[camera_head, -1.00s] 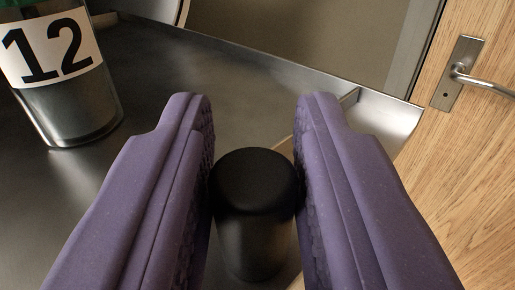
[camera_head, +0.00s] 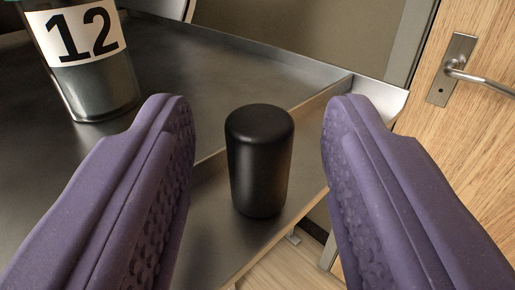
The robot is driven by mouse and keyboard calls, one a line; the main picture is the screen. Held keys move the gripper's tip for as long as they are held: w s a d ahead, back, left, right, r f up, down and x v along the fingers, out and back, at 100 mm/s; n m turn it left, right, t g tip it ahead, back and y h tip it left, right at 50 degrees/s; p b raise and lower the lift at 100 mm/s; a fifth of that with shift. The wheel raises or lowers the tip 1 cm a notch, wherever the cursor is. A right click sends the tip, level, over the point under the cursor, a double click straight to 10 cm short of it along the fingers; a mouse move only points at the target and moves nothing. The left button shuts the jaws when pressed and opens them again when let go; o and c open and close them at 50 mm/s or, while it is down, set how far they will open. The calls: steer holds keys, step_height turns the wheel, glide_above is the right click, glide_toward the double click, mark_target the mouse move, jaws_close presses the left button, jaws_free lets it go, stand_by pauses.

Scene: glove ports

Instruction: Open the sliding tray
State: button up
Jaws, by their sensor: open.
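My gripper (camera_head: 262,102) is open, with its two purple ridged fingers at the left and right of the picture. A black upright cylinder with a rounded top (camera_head: 259,165) stands between the fingers, with a clear gap on each side. It looks like a knob or handle, but I cannot tell how it is fixed. Behind it is a grey metal tray surface (camera_head: 200,70), with a straight raised edge running up to the right. A lower metal strip shows around the cylinder's foot. I cannot tell whether the tray is slid out.
A clear jar with dark contents and a white "12" label (camera_head: 88,55) stands on the metal at the upper left. A wooden door (camera_head: 470,150) with a metal lever handle (camera_head: 478,77) is at the right. Pale wood floor (camera_head: 285,268) shows below the metal edge.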

steer(key=s+p, duration=0.1)
steer(key=s, duration=0.4)
steer(key=shift+s+d, duration=0.15)
steer(key=shift+d, duration=0.05)
